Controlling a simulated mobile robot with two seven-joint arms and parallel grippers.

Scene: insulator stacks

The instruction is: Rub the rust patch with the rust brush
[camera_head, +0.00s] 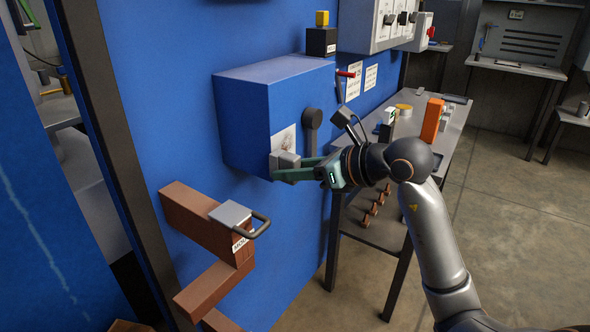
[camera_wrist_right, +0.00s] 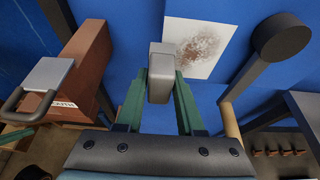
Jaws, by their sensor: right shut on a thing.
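The rust patch is a brown speckled stain on a pale square plate (camera_head: 284,139) on the front of a blue box; it also shows in the right wrist view (camera_wrist_right: 202,48). My right gripper (camera_head: 292,170) has green fingers and is shut on a small grey block, which I take as the rust brush (camera_head: 285,160). In the right wrist view the brush (camera_wrist_right: 160,72) stands between the fingers, its far end at the plate's lower left edge. I cannot tell whether it touches the plate. My left gripper is in neither view.
The blue box (camera_head: 243,117) juts from a blue wall, with a dark round-ended lever (camera_head: 312,130) right of the plate. A brown beam (camera_head: 196,212) bearing a grey handled block (camera_head: 232,214) sticks out lower left. A cluttered workbench (camera_head: 440,140) stands at right.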

